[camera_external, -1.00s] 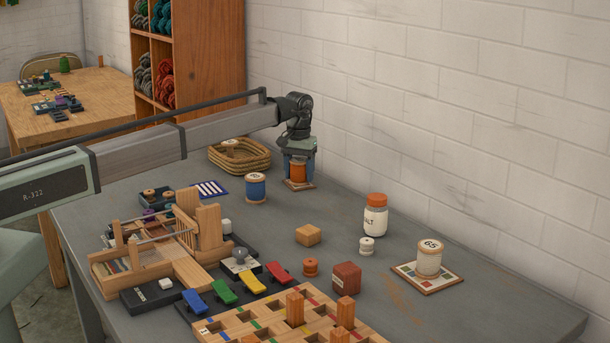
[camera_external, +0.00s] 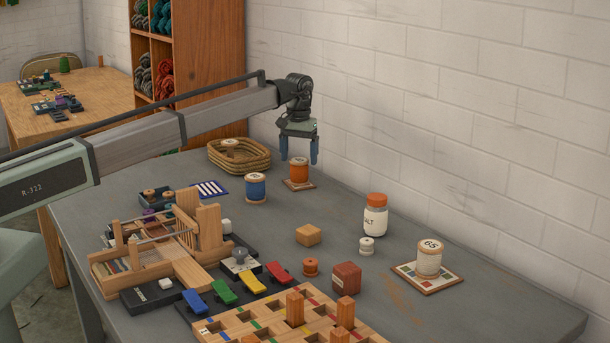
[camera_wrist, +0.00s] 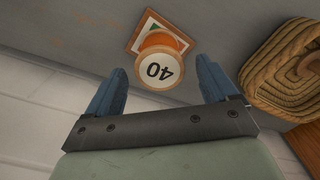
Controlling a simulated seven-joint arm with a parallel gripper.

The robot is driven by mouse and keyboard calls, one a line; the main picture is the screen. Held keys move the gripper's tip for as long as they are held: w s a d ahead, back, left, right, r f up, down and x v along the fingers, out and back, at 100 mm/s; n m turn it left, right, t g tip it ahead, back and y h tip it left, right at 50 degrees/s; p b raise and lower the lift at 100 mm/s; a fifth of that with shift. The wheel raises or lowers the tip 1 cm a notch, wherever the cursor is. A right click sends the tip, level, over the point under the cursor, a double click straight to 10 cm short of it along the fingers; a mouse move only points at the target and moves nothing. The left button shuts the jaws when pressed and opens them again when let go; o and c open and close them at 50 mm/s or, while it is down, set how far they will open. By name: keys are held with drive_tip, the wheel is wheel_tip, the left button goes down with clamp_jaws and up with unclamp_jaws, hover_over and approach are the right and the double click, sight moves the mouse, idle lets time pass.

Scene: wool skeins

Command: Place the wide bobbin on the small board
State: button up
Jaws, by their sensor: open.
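The orange bobbin (camera_external: 299,171) with a pale top stands upright on a small board (camera_external: 312,185) near the wall. In the wrist view the bobbin (camera_wrist: 162,62) shows the number 40 on its top, and the board (camera_wrist: 136,36) shows beneath it. My gripper (camera_external: 299,152) is open and empty just above the bobbin, its blue fingers apart on either side; they also show in the wrist view (camera_wrist: 162,82). A pale bobbin marked 65 (camera_external: 429,258) stands on another small board (camera_external: 407,270) at the right.
A woven basket (camera_external: 240,159) is left of the orange bobbin, and a blue bobbin (camera_external: 255,188) stands in front. The table between the orange bobbin and jar is clear.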

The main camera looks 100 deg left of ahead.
sight(299, 160)
wheel_tip(299, 160, up, 7)
drive_tip(key=shift+f, duration=0.1)
